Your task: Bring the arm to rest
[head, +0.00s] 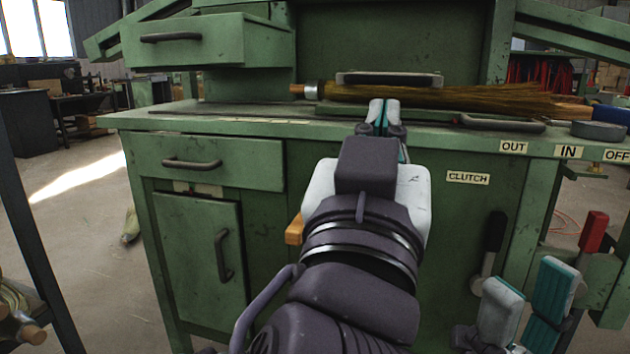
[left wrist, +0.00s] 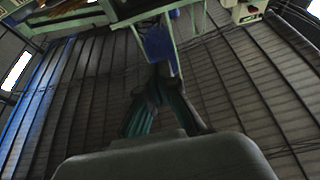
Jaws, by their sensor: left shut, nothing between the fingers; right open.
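My left gripper (head: 382,106) points forward and up in the middle of the head view, in front of the green bench's edge. Its two fingertips are together with nothing between them; they also meet in the left wrist view (left wrist: 160,78). My right gripper (head: 526,305) is at the lower right in the head view. Its two pads stand apart and nothing is between them. My left arm hides part of the bench front.
A straw broom bundle (head: 450,96) lies along the green bench top (head: 235,127), just behind my left gripper. A black-handled clutch lever (head: 494,235) and a red-handled lever (head: 593,232) stand near my right gripper. Open floor (head: 85,215) lies left of the bench.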

